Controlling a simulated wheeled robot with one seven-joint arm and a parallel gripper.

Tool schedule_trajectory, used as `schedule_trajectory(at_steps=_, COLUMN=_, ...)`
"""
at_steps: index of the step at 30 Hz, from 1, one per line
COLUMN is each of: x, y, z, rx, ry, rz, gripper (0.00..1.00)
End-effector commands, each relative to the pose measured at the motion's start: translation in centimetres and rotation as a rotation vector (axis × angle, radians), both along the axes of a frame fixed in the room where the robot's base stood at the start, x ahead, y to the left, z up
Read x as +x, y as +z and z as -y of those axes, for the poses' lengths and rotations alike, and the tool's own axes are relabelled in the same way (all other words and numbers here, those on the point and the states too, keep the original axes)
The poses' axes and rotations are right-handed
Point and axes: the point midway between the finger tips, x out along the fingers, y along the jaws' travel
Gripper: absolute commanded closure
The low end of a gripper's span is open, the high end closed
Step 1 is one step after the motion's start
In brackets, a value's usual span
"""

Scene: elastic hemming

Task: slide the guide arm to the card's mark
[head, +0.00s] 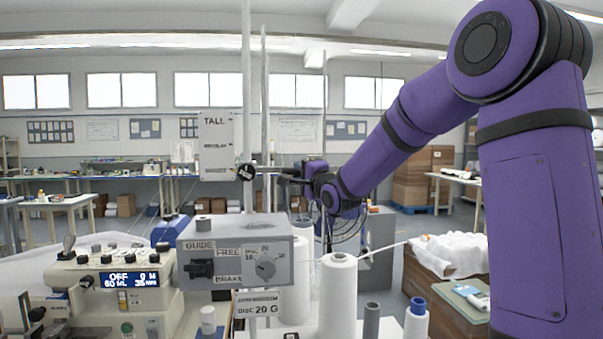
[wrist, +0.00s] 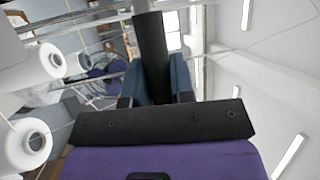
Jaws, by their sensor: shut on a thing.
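In the head view, the guide arm (head: 266,170) is a short horizontal bar. A round black knob (head: 246,173) sits at its left end, by an upright pale post (head: 246,90). My gripper (head: 286,179) reaches in from the right at the bar's right end. In the wrist view, the two blue-grey fingers of my gripper (wrist: 158,80) are shut on a dark cylindrical grip (wrist: 150,45). A card reading TALL (head: 215,145) stands just left of the knob, its smaller print too small to read. I cannot make out a mark on the post.
Below stands a grey control box (head: 236,250) with a dial, and a card reading DISC 20 G (head: 257,304). A white thread cone (head: 338,295) stands to its right. A sewing machine (head: 110,290) is at lower left. Thread cones (wrist: 45,62) also show in the wrist view.

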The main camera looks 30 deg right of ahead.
Motion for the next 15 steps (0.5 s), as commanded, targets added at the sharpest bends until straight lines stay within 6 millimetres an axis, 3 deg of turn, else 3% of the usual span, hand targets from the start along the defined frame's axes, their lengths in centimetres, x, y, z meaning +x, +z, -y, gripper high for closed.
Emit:
schedule_trajectory(at_steps=9, x=0.0, y=6.0, z=-0.1, rx=-0.005, ry=0.001, rz=0.008, gripper=1.0)
schedule_trajectory(at_steps=15, x=0.0, y=7.1, z=0.0, rx=-0.003, ry=0.0, rz=0.004, gripper=1.0)
